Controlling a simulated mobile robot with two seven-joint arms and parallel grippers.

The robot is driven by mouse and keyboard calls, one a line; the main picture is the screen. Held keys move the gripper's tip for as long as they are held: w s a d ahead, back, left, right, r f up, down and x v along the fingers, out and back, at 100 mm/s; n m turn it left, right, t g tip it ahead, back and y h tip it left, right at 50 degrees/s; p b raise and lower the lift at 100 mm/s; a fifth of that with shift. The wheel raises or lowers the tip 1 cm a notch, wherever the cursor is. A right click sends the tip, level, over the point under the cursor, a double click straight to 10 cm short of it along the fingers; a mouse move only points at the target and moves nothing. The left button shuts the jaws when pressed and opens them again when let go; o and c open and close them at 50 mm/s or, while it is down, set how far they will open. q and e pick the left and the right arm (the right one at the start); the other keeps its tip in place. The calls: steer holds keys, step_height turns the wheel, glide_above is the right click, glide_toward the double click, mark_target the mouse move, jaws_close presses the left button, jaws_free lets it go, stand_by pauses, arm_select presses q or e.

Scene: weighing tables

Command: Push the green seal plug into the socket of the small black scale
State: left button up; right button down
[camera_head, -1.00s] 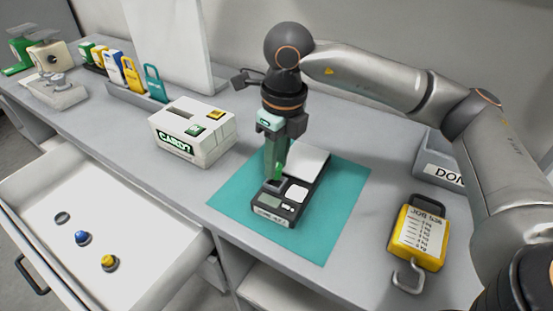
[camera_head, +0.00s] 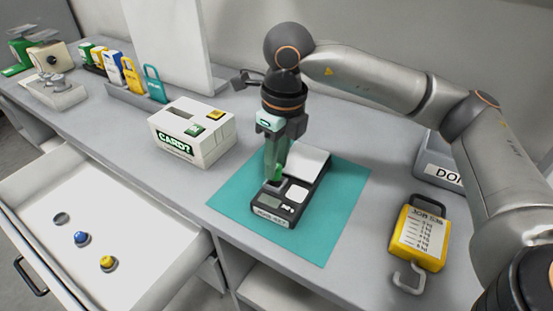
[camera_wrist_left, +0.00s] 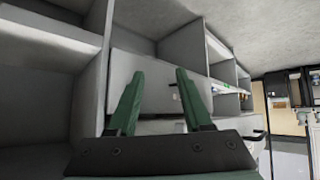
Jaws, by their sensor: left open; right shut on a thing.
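The small black scale (camera_head: 273,211) lies on a teal mat (camera_head: 338,209), with its white pan toward the back and its label at the front. My right gripper (camera_head: 275,179) points straight down over the scale's left side and is shut on the green seal plug (camera_head: 276,173), of which only a little green shows between the fingers. The plug is at or just above the scale; the fingers hide the socket, so I cannot tell how deep it sits. My left gripper (camera_wrist_left: 158,100) is open and empty, away from the scale, facing grey shelving.
A white card box (camera_head: 192,132) stands left of the mat. A yellow hanging scale (camera_head: 419,236) with a hook lies at the right, near a grey labelled bin (camera_head: 438,166). An open drawer (camera_head: 140,222) at front left holds several small round plugs.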

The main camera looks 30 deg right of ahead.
arm_select(q)
steer(key=shift+f+b, duration=0.8)
steer(key=shift+f, duration=0.05)
arm_select(e)
steer(key=shift+f, duration=0.95)
arm_select(q)
steer(key=shift+w+r, duration=0.1)
arm_select(e)
steer(key=c, duration=0.6)
jaws_free()
steer(key=shift+o, duration=0.2)
steer(key=shift+r, duration=0.1)
step_height(320, 180, up, 2)
steer(key=shift+r, duration=0.1)
arm_select(q)
steer(key=shift+w+r+p, duration=0.1)
steer(key=shift+r+p, duration=0.6)
steer(key=shift+r, duration=0.1)
arm_select(e)
step_height(320, 180, up, 10)
steer(key=shift+s+d, duration=0.35)
